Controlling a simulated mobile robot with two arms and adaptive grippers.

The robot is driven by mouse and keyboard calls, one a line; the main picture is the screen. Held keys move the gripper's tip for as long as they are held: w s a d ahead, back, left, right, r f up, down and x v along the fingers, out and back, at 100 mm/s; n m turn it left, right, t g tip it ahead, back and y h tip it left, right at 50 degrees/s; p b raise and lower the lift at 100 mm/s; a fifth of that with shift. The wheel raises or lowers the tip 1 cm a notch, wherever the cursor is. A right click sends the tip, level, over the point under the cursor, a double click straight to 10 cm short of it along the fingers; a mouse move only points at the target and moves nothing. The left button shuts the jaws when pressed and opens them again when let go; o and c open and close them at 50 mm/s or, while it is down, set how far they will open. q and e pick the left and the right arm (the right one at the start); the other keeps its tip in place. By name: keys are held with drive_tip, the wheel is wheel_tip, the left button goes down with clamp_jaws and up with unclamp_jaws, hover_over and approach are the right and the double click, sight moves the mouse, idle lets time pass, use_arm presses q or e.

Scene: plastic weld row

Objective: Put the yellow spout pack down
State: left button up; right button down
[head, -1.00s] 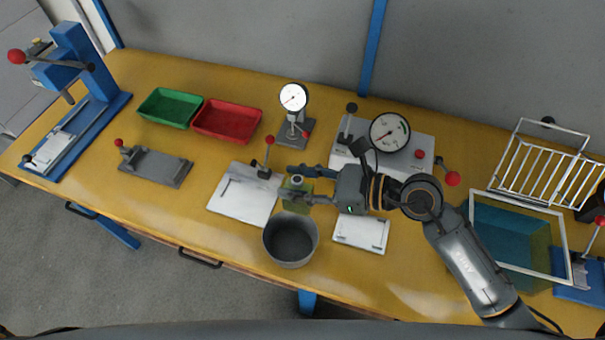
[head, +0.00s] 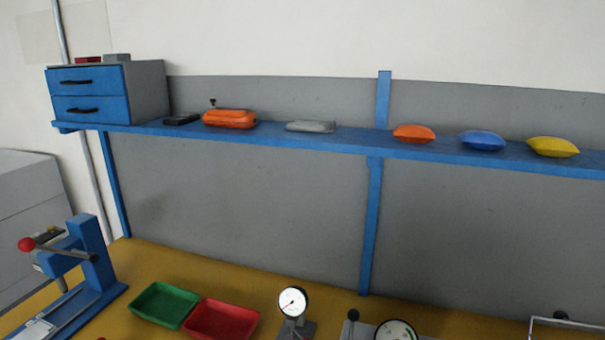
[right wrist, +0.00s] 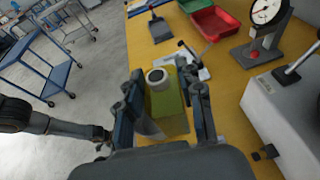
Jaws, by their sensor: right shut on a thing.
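In the right wrist view the yellow spout pack (right wrist: 168,110) is olive-yellow with a round pale spout cap on top. My right gripper (right wrist: 166,100) is shut on it, one dark finger on each side. The pack's lower end is hidden, so I cannot tell whether it touches anything below. A dark arm of mine reaches in from the left of this view, apart from the pack; its end (right wrist: 102,136) is too small to read. The head view shows neither the pack nor a gripper.
A green tray (head: 164,304) and a red tray (head: 221,321) sit on the yellow bench, beside a dial gauge (head: 293,301). A blue lever press (head: 92,256) stands at left. A blue shelf (head: 270,136) above holds orange, blue and yellow pouches. A white plate (right wrist: 197,72) lies beyond the pack.

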drive_tip(key=w+d+r+m+t+h, duration=0.1)
drive_tip(key=w+d+m+t, duration=0.1)
drive_tip(key=d, duration=1.2)
drive_tip(key=shift+w+r+t, duration=0.15)
drive_tip(key=shift+w+t, duration=0.15)
drive_tip(key=shift+w, duration=0.2)
drive_tip(key=shift+d, duration=0.1)
